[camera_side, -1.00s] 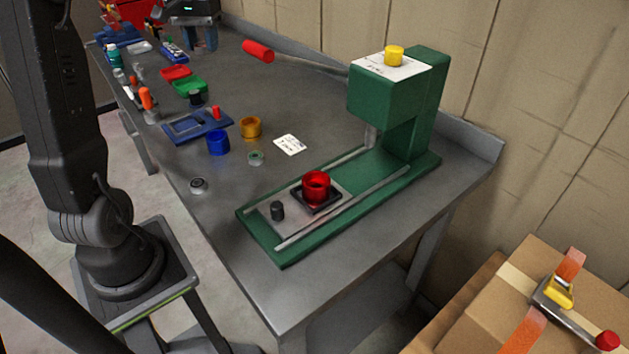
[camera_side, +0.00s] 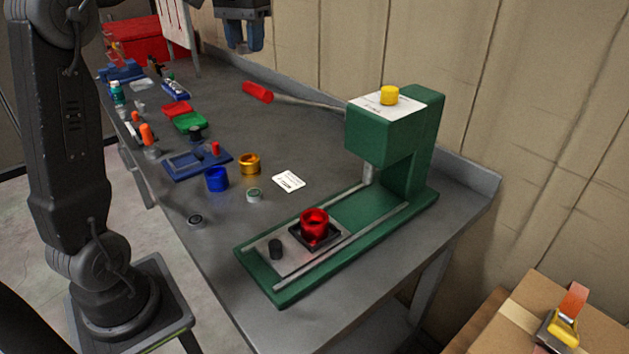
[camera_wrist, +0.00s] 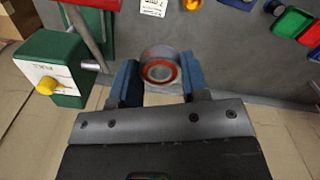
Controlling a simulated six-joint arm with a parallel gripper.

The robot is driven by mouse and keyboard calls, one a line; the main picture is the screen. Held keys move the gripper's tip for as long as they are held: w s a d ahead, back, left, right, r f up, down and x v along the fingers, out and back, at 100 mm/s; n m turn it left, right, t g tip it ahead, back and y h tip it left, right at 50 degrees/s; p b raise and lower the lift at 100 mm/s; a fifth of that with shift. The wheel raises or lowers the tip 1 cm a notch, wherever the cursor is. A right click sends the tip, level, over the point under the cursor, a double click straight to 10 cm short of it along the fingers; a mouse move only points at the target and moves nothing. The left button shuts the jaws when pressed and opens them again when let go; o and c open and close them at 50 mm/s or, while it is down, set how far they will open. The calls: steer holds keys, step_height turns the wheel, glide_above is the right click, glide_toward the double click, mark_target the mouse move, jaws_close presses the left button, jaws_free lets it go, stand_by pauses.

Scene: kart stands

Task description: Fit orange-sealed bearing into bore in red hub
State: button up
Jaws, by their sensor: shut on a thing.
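My gripper (camera_side: 243,47) is high over the back of the bench in the side view. In the wrist view it is shut on the orange-sealed bearing (camera_wrist: 160,64), a grey ring with an orange seal facing the camera, between two blue fingers. The bearing cannot be made out in the side view. The red hub (camera_side: 314,226) stands upright, bore up, on a black square seat on the sliding plate of the green press. My gripper is well away from the hub, behind and to its left. I cannot make out the hub in the wrist view.
The green press (camera_side: 418,135) has a ram over the rear of its rails and a red-gripped lever (camera_side: 257,92) reaching left. Blue (camera_side: 217,180) and orange (camera_side: 249,165) rings, small bearings (camera_side: 195,221) and trays stand left.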

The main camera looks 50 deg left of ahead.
steer(key=w+d+m, duration=0.1)
steer(key=d+m, duration=0.2)
steer(key=d, duration=1)
steer(key=m, duration=0.3)
glide_above(314, 220)
step_height(314, 220, down, 28)
steer(key=shift+r, duration=0.1)
steer(key=shift+f, duration=0.2)
